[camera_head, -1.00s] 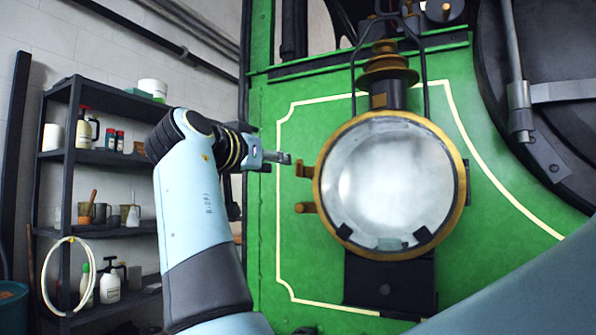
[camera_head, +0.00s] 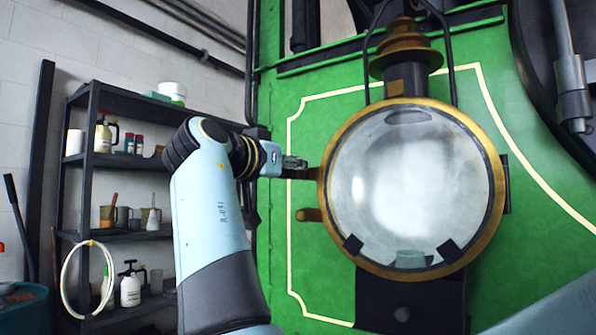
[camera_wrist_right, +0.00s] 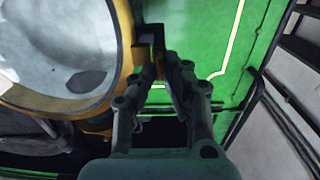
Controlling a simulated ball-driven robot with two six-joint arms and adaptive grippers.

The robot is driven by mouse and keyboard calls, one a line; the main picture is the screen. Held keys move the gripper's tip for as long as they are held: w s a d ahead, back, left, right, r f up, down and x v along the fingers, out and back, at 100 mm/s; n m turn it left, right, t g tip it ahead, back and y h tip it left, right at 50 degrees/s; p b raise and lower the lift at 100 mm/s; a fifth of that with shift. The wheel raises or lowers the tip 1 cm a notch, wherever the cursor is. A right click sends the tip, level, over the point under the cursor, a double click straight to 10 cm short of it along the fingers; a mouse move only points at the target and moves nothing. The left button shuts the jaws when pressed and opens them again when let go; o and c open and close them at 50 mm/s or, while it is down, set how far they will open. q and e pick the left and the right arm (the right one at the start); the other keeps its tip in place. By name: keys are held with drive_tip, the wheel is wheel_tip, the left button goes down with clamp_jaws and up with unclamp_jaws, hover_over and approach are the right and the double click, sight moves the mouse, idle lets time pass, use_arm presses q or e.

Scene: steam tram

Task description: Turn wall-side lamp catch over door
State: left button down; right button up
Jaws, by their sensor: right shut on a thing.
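The lamp (camera_head: 410,190) is a round glass door with a brass rim on the green panel. A small brass catch (camera_head: 313,173) sits on its wall-side rim, mostly hidden by my fingers. A brass peg (camera_head: 309,214) sticks out below it. My right gripper (camera_head: 299,167) is at the rim's left edge, shut on the catch. In the right wrist view my gripper (camera_wrist_right: 165,68) has its fingers close around a brass piece, beside the lamp glass (camera_wrist_right: 65,45). My left gripper is not in view.
A dark shelf (camera_head: 125,160) with bottles and cups stands against the wall at left. The green panel (camera_head: 300,265) lies close behind my gripper. A dark bracket (camera_head: 506,183) is on the lamp's right rim. A dark box (camera_head: 410,302) is under the lamp.

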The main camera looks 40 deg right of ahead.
clamp_jaws()
drive_tip(key=m+b, duration=0.3)
drive_tip(key=b, duration=0.1)
drive_tip(key=m+b, duration=0.3)
drive_tip(key=b, duration=0.2)
drive_tip(key=f+m+b, duration=0.1)
drive_tip(key=m+b, duration=0.3)
drive_tip(key=b, duration=0.1)
drive_tip(key=shift+s+d, duration=0.15)
drive_tip(key=shift+s, duration=0.2)
drive_tip(key=m+b, duration=0.3)
drive_tip(key=shift+s+f+m, duration=0.1)
drive_tip(key=shift+m, duration=0.3)
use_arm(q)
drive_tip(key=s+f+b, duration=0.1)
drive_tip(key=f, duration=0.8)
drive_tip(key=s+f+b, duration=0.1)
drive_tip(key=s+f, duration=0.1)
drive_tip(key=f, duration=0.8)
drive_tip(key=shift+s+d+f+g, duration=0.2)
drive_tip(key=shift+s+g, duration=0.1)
use_arm(e)
drive_tip(key=shift+m, duration=1.9)
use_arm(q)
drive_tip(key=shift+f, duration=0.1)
use_arm(e)
drive_tip(key=o, duration=0.6)
unclamp_jaws()
